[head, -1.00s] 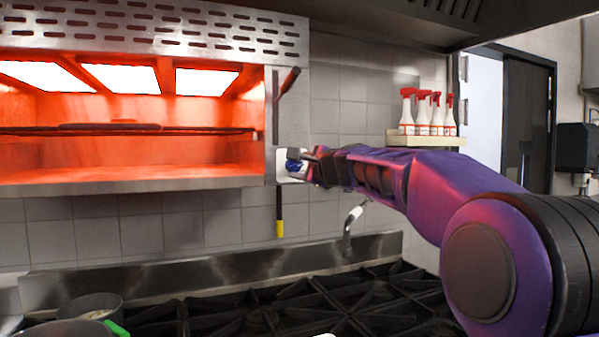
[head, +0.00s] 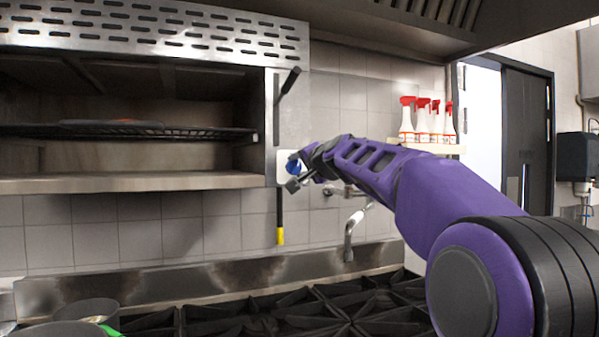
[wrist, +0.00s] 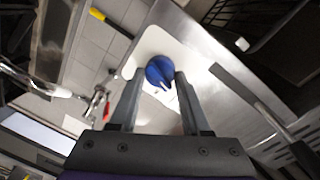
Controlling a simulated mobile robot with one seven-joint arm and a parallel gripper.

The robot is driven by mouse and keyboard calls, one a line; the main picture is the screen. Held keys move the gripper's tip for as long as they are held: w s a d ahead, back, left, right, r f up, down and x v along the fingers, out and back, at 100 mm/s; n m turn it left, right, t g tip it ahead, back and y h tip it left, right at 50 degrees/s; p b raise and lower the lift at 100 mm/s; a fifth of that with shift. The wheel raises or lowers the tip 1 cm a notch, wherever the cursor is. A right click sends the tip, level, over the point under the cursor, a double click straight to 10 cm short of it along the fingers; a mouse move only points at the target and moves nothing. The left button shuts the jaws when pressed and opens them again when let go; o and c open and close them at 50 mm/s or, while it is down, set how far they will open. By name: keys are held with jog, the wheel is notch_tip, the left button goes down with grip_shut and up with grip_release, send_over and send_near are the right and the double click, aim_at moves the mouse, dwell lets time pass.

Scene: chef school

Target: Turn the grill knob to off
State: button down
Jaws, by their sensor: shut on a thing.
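The grill (head: 130,182) hangs on the wall at the left in the head view, and its inside is dark, with no red glow. The blue knob (head: 293,166) sits on a white plate on the grill's right end. It also shows in the wrist view (wrist: 159,71), between my fingertips. My gripper (head: 302,172) is shut on the knob, with a finger on each side of it (wrist: 160,88). In the head view my gripper hides part of the knob.
A black lever handle (head: 290,80) stands above the knob, and a yellow-tipped handle (head: 280,225) hangs below it. A tap (head: 350,235) and a black hob (head: 300,305) lie below my arm. Several spray bottles (head: 407,120) stand on a shelf at the right.

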jog(key=shift+r+n+h+b, duration=0.1)
jog(key=shift+n+h+b, duration=0.35)
jog(key=shift+n, duration=0.95)
jog(key=shift+c, duration=1.8)
grip_release()
